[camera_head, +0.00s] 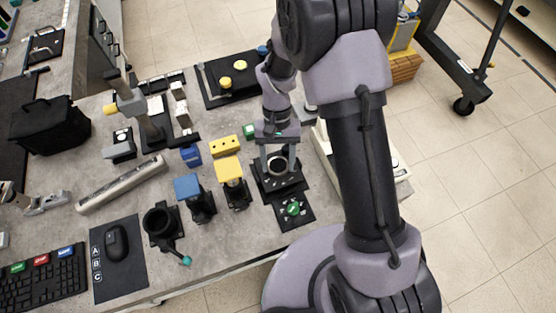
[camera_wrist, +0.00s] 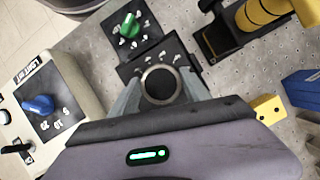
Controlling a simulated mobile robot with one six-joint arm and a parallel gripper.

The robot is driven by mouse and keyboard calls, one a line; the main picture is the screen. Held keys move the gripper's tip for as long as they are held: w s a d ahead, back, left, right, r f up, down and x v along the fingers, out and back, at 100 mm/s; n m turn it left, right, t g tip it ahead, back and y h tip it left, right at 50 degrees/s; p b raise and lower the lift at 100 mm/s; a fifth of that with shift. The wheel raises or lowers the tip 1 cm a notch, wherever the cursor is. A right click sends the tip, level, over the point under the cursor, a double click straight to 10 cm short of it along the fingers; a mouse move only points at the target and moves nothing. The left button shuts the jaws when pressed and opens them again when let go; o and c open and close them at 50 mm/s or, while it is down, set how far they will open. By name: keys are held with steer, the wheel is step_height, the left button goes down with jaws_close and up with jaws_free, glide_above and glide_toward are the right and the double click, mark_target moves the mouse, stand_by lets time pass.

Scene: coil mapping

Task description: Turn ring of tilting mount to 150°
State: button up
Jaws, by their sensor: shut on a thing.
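My gripper (camera_head: 278,160) reaches down over the front right of the table and is shut on a round metal-rimmed ring (camera_wrist: 161,83). The ring sits on a black base plate (camera_head: 262,189) with white marks around it. In the wrist view, the two grey fingers press on the ring from left and right. The fingers cover part of the marks, and the angle of the ring cannot be read. The ring's dark centre faces up toward the wrist camera.
A green knob (camera_wrist: 129,26) on a black plate stands close beside the ring. A blue knob (camera_wrist: 38,105) is on a light box. A yellow-topped mount (camera_head: 229,170) and a blue-topped mount (camera_head: 188,187) stand left of my gripper. A black round holder (camera_head: 160,222) is farther left.

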steer(key=o, duration=1.4)
steer(key=p+v, duration=0.5)
steer(key=v, duration=1.2)
steer(key=shift+r, duration=0.25)
steer(key=s+d+r+m+t+y+b, duration=0.15)
steer(key=s+d+r+t+b, duration=0.3)
steer(key=s+r, duration=0.45)
steer(key=s+t+b, duration=0.1)
steer(key=s+t, duration=0.1)
steer(key=s, duration=0.1)
steer(key=s+d+m+t+b, duration=0.1)
steer(key=s+t+b, duration=0.1)
steer(key=s, duration=0.1)
steer(key=s+d+m+t+b, duration=0.1)
steer(key=s+t, duration=0.1)
steer(key=s, duration=0.1)
steer(key=shift+f, duration=0.15)
